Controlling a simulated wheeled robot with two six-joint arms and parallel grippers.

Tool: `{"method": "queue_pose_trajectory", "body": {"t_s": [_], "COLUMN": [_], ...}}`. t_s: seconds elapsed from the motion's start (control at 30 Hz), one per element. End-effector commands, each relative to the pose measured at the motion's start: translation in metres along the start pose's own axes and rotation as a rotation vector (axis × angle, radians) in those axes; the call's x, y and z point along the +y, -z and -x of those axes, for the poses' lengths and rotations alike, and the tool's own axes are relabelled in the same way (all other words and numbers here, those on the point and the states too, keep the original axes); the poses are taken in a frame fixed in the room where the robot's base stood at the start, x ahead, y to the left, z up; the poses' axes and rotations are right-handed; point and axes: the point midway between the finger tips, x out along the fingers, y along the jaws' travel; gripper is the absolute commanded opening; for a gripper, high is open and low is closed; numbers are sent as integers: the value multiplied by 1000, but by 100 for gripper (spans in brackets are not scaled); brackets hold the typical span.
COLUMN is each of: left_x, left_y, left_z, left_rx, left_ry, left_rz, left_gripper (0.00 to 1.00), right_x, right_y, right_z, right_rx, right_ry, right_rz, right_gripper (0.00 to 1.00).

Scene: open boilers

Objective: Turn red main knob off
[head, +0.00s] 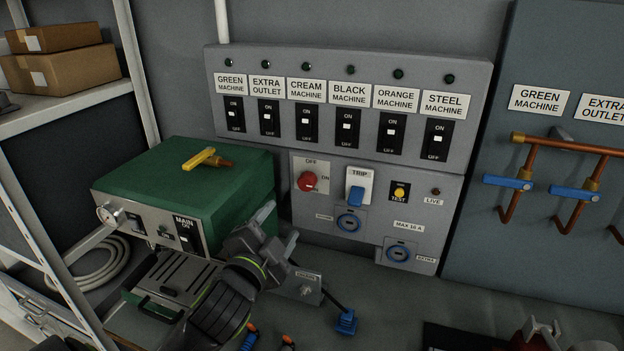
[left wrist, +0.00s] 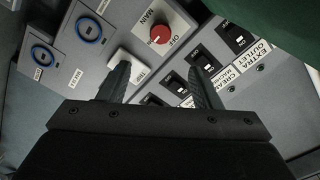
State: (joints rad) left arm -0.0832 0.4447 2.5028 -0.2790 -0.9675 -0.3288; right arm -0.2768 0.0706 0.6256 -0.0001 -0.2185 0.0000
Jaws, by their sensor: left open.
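The red main knob (head: 307,181) is round and sits on a white plate marked OFF and ON, at the left of the lower grey panel. In the left wrist view the red knob (left wrist: 160,34) shows beyond the fingers, with its plate marked MAIN and OFF. My left gripper (head: 280,228) is in front of and below the knob, beside the green machine, apart from the knob. In the left wrist view its two fingers (left wrist: 160,82) are spread with nothing between them. My right gripper is not seen.
The green machine (head: 240,180) stands close on the left, with a yellow-handled valve (head: 205,158) on top. A white trip switch (head: 358,186) and blue sockets (head: 349,222) are right of the knob. A row of black switches (head: 348,127) is above.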

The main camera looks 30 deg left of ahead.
Motion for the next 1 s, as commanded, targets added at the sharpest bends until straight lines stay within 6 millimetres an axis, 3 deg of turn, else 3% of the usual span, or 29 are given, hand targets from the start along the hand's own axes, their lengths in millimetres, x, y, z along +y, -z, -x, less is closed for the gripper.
{"method": "queue_pose_trajectory", "body": {"t_s": [0.2,0.27,0.37,0.63,1.0], "left_x": [3,0,-1,-1,0], "left_y": [-2,0,0,0,-1], "left_z": [-23,-34,-53,-101,-155], "left_rx": [2,-4,-5,-6,-4], "left_ry": [3,-1,-2,-2,-3], "left_rz": [-1,1,2,3,3], "left_gripper": [58,58,58,58,58], "right_x": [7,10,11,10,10], "right_y": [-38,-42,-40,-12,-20], "right_z": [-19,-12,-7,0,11], "right_rx": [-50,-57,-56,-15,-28], "right_ry": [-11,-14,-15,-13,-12], "right_rz": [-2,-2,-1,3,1], "right_gripper": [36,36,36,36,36]}}
